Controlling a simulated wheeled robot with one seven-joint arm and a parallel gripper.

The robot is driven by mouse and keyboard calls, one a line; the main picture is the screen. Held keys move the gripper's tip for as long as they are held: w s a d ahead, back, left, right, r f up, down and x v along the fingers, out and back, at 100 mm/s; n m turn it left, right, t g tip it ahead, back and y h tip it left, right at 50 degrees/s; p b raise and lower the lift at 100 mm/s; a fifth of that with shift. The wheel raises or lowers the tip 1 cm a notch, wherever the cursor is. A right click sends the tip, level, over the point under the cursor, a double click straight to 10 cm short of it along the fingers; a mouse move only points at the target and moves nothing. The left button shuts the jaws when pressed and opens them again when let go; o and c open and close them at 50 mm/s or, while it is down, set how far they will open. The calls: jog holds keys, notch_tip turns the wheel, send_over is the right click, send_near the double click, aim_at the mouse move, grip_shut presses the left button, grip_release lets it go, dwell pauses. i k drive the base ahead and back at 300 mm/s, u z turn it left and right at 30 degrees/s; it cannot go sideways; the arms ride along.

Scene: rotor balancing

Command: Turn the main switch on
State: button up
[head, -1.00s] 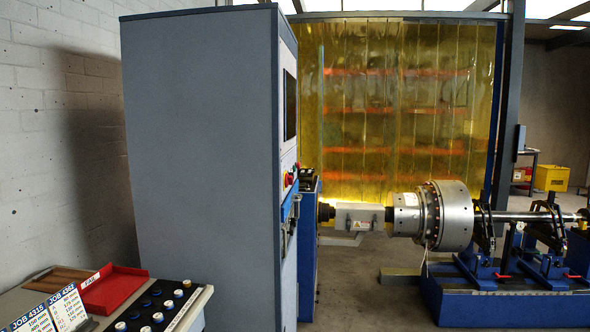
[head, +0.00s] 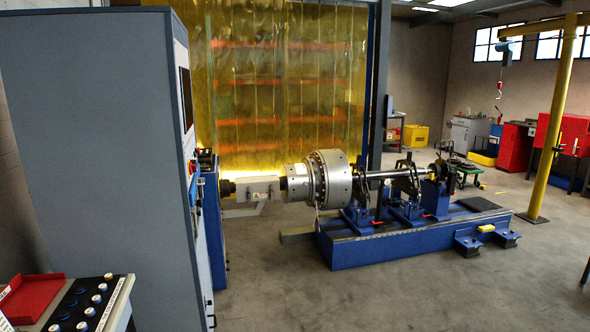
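The tall grey-blue control cabinet (head: 100,150) stands at the left, seen mostly from its side. Its front panel faces right and shows only edge-on. A small red knob with yellow by it (head: 193,166) sticks out of that front, below a dark screen (head: 187,98). It may be the main switch, but the angle is too steep to tell, and its position cannot be read. My gripper is not in the head view.
The balancing machine (head: 400,240) with its silver rotor (head: 330,180) stands right of the cabinet. A bench with a red tray (head: 32,298) is at lower left. A yellow post (head: 553,120) stands at right. The floor in front (head: 400,295) is clear.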

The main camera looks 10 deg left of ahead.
aim_at(193, 167)
jog(key=u, duration=1.95)
jog(key=k, duration=0.1)
jog(key=z, duration=2.4)
jog(key=i, duration=2.3)
jog(key=u, duration=1.5)
jog(key=i, duration=1.2)
jog(key=u, duration=1.4)
jog(key=i, duration=0.3)
jog(key=u, duration=0.15)
